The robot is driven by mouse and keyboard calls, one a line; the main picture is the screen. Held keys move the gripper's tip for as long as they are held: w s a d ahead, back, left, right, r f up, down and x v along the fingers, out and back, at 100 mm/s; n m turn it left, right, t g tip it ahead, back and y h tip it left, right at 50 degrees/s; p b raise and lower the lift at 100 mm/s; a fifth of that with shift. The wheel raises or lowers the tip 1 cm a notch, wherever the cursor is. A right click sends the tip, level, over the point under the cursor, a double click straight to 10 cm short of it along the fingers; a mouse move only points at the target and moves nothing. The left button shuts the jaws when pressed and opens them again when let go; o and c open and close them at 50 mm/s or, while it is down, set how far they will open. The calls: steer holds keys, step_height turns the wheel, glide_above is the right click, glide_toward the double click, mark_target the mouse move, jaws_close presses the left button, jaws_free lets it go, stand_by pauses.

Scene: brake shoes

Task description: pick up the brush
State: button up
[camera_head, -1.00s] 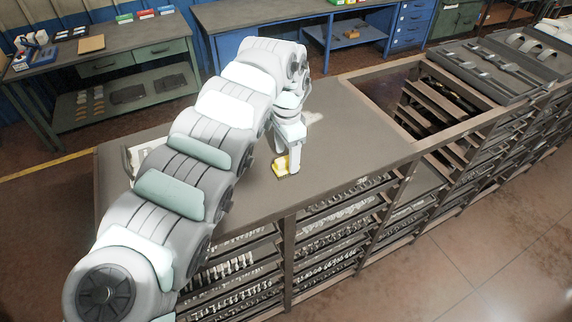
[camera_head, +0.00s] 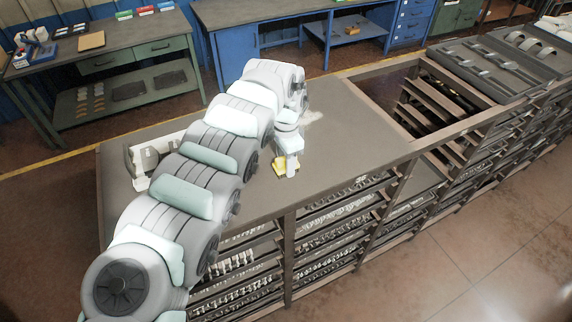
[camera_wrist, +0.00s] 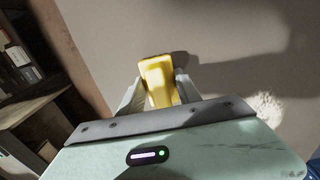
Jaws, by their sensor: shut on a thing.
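The brush (camera_wrist: 158,78) shows in the wrist view as a yellow block between the two fingers of my gripper (camera_wrist: 158,92). My gripper is shut on it, with a finger on each side. In the head view the yellow brush (camera_head: 281,165) is at the lower end of my gripper (camera_head: 287,168), over the front part of the grey tabletop (camera_head: 345,135). A shadow lies beside the brush in the wrist view. I cannot tell whether the brush touches the tabletop. Its underside is hidden.
A pale patch of powder (camera_head: 312,117) lies behind my gripper. An open shelf bay (camera_head: 435,105) adjoins at right. The tabletop right of my gripper is clear.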

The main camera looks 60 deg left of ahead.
jaws_close()
steer(key=shift+r, duration=0.15)
step_height(320, 180, up, 20)
steer(key=p, duration=0.1)
stand_by(0.4)
